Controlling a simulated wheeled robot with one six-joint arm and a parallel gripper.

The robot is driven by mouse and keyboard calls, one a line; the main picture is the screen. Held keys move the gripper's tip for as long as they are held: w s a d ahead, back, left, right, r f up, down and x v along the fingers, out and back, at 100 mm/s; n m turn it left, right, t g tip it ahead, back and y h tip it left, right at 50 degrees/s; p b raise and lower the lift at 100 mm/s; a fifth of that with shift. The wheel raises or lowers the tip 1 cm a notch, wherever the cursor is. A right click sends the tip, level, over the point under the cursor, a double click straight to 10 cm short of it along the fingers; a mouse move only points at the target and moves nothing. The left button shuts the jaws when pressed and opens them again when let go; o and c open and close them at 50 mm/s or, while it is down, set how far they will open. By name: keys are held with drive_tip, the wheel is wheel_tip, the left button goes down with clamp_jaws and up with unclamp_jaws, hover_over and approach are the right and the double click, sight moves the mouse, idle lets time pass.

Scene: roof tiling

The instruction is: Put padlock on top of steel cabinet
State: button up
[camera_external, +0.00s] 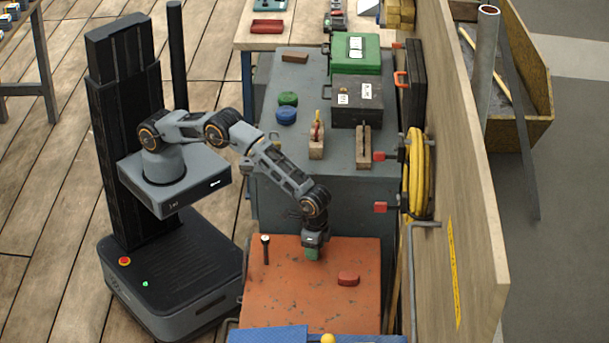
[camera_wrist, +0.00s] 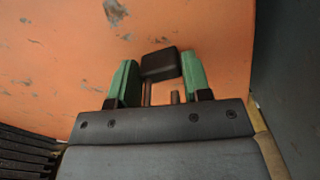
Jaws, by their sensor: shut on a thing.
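The padlock (camera_wrist: 160,65) has a dark body and a shackle whose two legs point back toward my gripper. My gripper (camera_wrist: 158,72) is shut on it, with a green finger on each side. In the external view my gripper (camera_external: 311,252) points down, low over the worn orange top (camera_external: 290,300). The padlock is hidden there, and I cannot tell whether it touches the orange surface. A grey cabinet (camera_external: 272,190), which looks like steel, stands behind the orange top, with several things on it.
On the grey cabinet stand a green case (camera_external: 370,60), a black toolbox (camera_external: 350,115), and green (camera_external: 288,99) and blue (camera_external: 286,116) round things. A red block (camera_external: 348,278) and an upright dark tool (camera_external: 265,250) are on the orange top. A wooden panel (camera_external: 450,180) borders the right.

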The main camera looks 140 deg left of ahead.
drive_tip(key=shift+c, duration=0.7)
wheel_tip(320, 180, up, 9)
drive_tip(key=shift+r+p, duration=0.2)
drive_tip(key=shift+p, duration=0.45)
drive_tip(key=shift+a+r, duration=0.2)
drive_tip(key=shift+r, duration=0.25)
drive_tip(key=s+a+r+n+p, duration=0.1)
drive_tip(key=a+r, duration=0.2)
drive_tip(key=r, duration=0.2)
drive_tip(key=s+a+r+p, duration=0.1)
drive_tip(key=a+r+p, duration=0.15)
drive_tip(key=r, duration=0.25)
drive_tip(key=s+a+r+p, duration=0.3)
drive_tip(key=s+a+r, duration=0.1)
drive_tip(key=s+r, duration=0.55)
drive_tip(key=s+a+r+p, duration=0.3)
drive_tip(key=s+a+r, duration=0.1)
drive_tip(key=s+r, duration=0.55)
drive_tip(key=s+d+r+m+p, duration=0.1)
drive_tip(key=s+d+r+m, duration=0.15)
drive_tip(key=s, duration=0.45)
drive_tip(key=s+d+r+m+p, duration=0.1)
drive_tip(key=s+m+p, duration=0.15)
drive_tip(key=s, duration=0.45)
drive_tip(key=s+d+f+m, duration=0.6)
drive_tip(key=s+f+m, duration=0.1)
drive_tip(key=m, duration=0.6)
drive_tip(key=shift+s+d+f, duration=0.15)
drive_tip(key=shift+f, duration=0.65)
